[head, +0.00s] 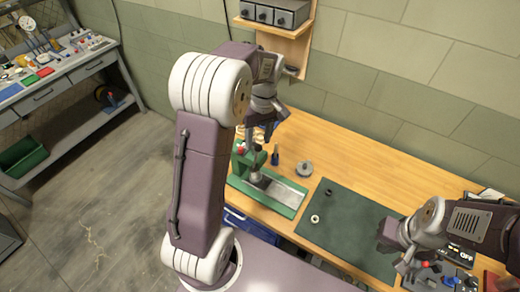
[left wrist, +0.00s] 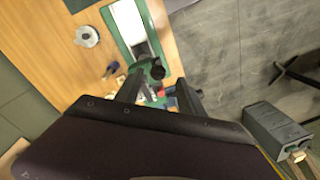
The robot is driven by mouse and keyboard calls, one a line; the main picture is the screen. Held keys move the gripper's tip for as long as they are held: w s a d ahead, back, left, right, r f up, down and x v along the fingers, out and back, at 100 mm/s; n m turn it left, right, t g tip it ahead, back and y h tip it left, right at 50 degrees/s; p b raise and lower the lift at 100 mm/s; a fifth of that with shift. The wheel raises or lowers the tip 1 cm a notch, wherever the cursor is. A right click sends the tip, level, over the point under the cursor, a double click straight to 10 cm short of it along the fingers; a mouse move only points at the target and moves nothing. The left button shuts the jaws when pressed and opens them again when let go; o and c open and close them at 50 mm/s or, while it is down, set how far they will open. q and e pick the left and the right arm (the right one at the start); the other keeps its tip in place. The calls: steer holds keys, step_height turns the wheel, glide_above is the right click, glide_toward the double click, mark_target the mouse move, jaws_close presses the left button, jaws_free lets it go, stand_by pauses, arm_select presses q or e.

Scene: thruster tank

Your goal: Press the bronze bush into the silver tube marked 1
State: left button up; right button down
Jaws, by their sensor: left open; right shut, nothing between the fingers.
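I cannot make out a bronze bush or a silver tube marked 1 for certain. A small pale ring (head: 315,218) and a small dark ring (head: 328,192) lie apart on the dark green mat (head: 345,235). The green press (head: 290,205) stands left of the mat, with a silver plate on its base; its base also shows in the left wrist view (left wrist: 112,32). My left gripper (left wrist: 158,92) is open and empty, high over the press's upper end. My right gripper (head: 402,266) is shut and empty near the mat's right edge; its fingertips are hard to see.
The bench behind the mat is clear.

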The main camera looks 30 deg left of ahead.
mark_target(257, 155)
arm_select(q)
steer(key=shift+w+f, duration=0.1)
steer(key=shift+w, duration=0.05)
steer(key=shift+w+d+f, duration=0.1)
steer(key=shift+f, duration=0.2)
steer(key=f, duration=0.2)
steer(key=f+p, duration=0.1)
steer(key=f, duration=0.2)
steer(key=s+f+p, duration=0.1)
steer(key=f, duration=0.1)
steer(key=shift+a+f, duration=0.15)
steer(key=shift+a, duration=0.15)
steer(key=shift+w+f, duration=0.15)
steer(key=shift+f, duration=0.4)
jaws_close()
